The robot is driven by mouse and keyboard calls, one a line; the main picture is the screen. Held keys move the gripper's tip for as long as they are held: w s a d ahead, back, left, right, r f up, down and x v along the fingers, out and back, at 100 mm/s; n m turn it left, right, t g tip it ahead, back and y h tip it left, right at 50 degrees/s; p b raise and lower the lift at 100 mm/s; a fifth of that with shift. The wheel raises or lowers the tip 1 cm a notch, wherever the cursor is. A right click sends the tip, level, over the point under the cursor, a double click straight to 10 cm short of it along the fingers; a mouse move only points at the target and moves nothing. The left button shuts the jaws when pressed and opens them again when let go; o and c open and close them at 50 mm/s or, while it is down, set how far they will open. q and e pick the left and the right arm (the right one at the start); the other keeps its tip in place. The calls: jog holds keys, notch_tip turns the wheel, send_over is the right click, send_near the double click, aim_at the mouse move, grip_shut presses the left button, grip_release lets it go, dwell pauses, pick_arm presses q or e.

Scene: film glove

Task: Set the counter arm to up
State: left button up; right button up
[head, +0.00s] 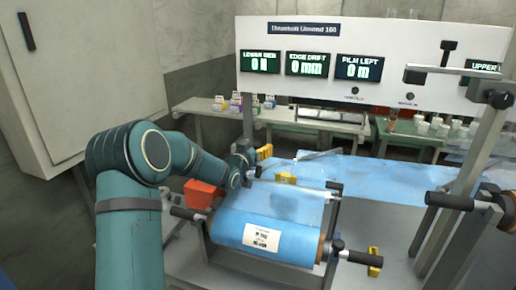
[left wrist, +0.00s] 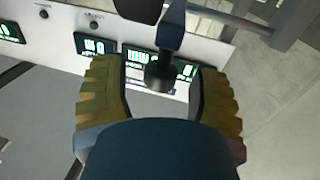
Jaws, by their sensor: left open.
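My left gripper (head: 275,165) is open, reaching over the far edge of the blue film roll (head: 262,212), its yellow finger pads spread apart. The left wrist view shows both pads of the gripper (left wrist: 160,100), with a dark round-ended knob (left wrist: 160,76) on a blue-grey bar showing between them. I cannot tell whether the knob is within reach or touching a pad. Nothing is visibly gripped. I cannot tell for sure which part is the counter arm, or its position. My right gripper is not in view.
A white panel (head: 400,97) with several lit displays stands behind, with a black T-shaped lever (head: 448,52) at its right. A metal post (head: 478,150) and dark roller handle (head: 449,201) stand at right. A grey cabinet (head: 85,70) is at left. Blue film (head: 395,185) extends right.

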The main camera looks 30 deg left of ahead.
pick_arm(q)
jog(key=shift+w, duration=0.25)
grip_shut()
jog(key=shift+r, duration=0.1)
